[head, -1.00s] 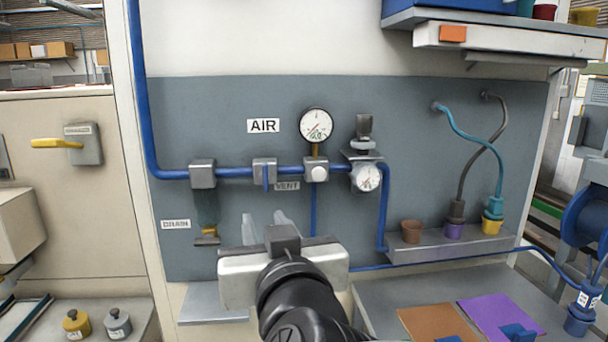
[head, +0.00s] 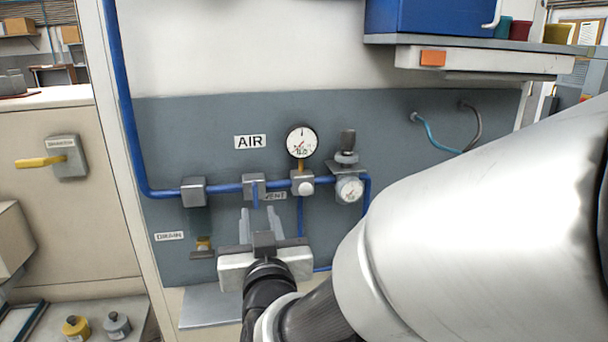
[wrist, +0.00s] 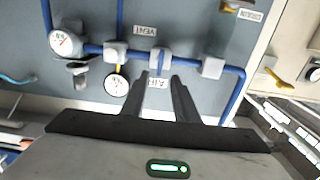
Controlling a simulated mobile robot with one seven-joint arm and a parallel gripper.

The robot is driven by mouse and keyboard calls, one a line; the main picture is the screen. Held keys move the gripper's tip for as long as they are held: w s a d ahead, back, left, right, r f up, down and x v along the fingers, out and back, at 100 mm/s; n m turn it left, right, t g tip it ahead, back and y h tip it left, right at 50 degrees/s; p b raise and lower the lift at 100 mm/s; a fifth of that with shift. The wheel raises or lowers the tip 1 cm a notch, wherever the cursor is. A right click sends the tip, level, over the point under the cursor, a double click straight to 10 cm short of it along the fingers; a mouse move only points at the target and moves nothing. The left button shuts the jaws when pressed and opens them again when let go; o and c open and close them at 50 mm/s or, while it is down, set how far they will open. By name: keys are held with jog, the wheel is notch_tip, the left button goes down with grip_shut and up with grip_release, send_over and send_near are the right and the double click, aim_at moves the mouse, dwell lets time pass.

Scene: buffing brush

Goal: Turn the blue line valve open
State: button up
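The blue line valve (head: 254,185) is a grey block on the blue pipe below the AIR label. Its short blue lever (head: 255,196) hangs down, across the pipe's line. In the upside-down wrist view the valve (wrist: 160,56) lies just beyond and between my fingertips. My gripper (head: 259,212) is open and empty, with its two fingers pointing at the panel just below the lever. In the wrist view the dark fingers (wrist: 159,76) stand apart on either side of the valve's line. I cannot tell whether they touch the lever.
A pressure gauge (head: 301,141), a regulator with its gauge (head: 349,189) and another grey block (head: 194,191) sit close beside the valve. A yellow lever switch (head: 45,161) is on the left cabinet. A shelf (head: 480,60) juts out at upper right. My arm covers the lower right.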

aim_at(255, 196)
jog(key=x, duration=0.9)
grip_shut()
